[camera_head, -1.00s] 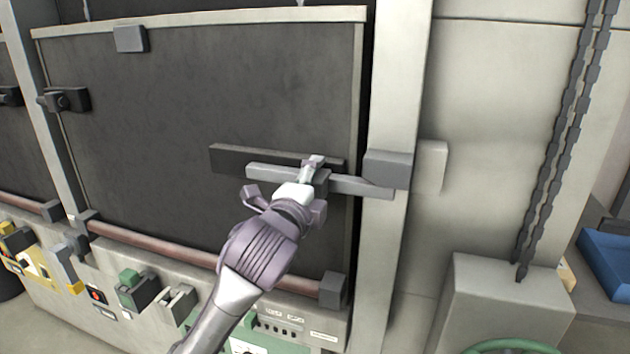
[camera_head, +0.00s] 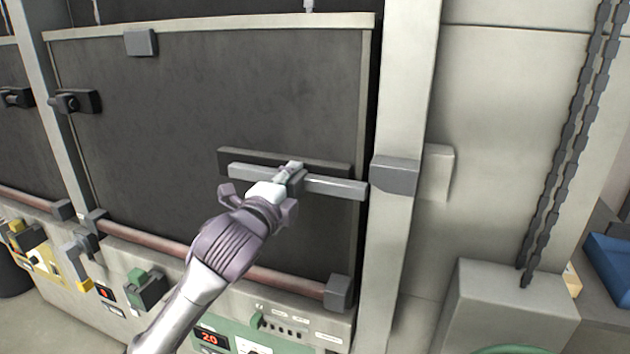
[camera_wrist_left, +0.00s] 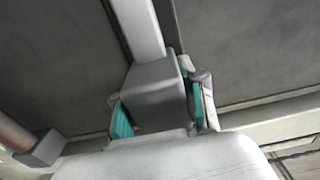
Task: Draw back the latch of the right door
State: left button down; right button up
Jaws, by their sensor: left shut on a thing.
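The right door (camera_head: 200,110) is a dark grey panel in a pale frame. Its latch is a light grey sliding bar (camera_head: 335,187) lying across a dark backing plate (camera_head: 235,156). The bar's right end lies just left of the grey keeper block (camera_head: 394,175) on the post, at or just outside it. My left gripper (camera_head: 292,178) is shut on the grey block-like latch handle near the bar's middle. In the left wrist view the handle (camera_wrist_left: 155,90) sits between the teal-padded fingers, with the bar (camera_wrist_left: 140,30) beyond it. My right gripper is not in view.
A reddish rail (camera_head: 270,277) runs along the door's bottom, above a panel with a red display (camera_head: 209,338). A chain (camera_head: 565,150) hangs at the right above a pale box (camera_head: 510,300). A blue bin (camera_head: 608,262) stands at the far right.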

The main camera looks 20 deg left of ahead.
pick_arm(q)
jog(key=shift+a, duration=0.55)
jog(key=shift+d, duration=0.15)
jog(key=c, duration=1)
grip_release()
jog(key=shift+c, duration=0.2)
jog(key=o, duration=0.3)
jog(key=shift+o, duration=0.5)
jog(key=shift+a, duration=0.3)
jog(key=shift+s+d, duration=0.1)
